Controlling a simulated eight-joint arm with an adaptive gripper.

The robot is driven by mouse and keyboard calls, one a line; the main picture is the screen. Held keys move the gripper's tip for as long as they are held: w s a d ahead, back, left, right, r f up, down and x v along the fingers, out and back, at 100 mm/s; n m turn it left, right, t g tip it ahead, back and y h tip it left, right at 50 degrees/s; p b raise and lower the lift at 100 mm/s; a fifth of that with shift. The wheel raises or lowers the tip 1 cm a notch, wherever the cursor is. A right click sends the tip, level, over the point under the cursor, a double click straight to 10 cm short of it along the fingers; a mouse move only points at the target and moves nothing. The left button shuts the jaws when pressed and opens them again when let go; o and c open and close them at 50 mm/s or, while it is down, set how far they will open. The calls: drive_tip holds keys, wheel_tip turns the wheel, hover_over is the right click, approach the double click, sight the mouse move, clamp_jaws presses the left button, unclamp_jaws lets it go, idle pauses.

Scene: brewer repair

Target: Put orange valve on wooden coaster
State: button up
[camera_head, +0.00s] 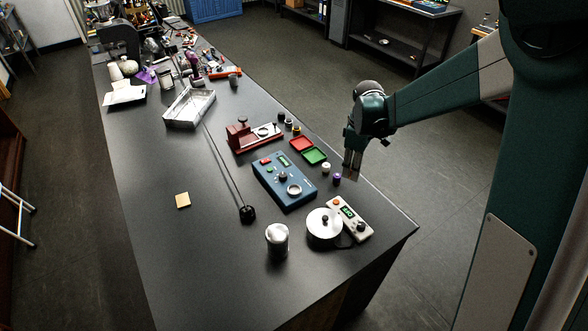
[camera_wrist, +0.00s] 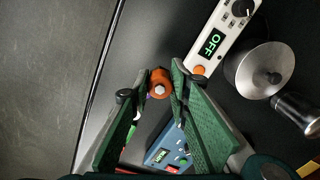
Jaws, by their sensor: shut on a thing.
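The orange valve (camera_wrist: 159,83) is a small orange cylinder with a pale centre. In the wrist view it sits between the fingertips of my gripper (camera_wrist: 155,90), which is shut on it. In the head view my gripper (camera_head: 352,172) points down near the table's right edge, and the valve is too small to make out clearly.
A blue control box (camera_head: 284,180), red and green trays (camera_head: 314,156), a scale (camera_head: 349,219) with a round metal pot (camera_head: 323,225), a silver canister (camera_head: 277,240) and a black knob with a rod (camera_head: 248,214) stand between. The table around the coaster is clear.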

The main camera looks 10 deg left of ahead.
drive_tip(key=shift+a, duration=0.1)
drive_tip(key=w+a, duration=0.1)
drive_tip(key=a, duration=1.5)
drive_tip(key=r, duration=0.1)
hover_over(183, 200)
drive_tip(key=shift+w+a+p, duration=0.1)
drive_tip(key=shift+p, duration=0.2)
drive_tip(key=shift+f, duration=3.1)
drive_tip(key=shift+f+p, duration=0.4)
drive_tip(key=shift+f, duration=1.45)
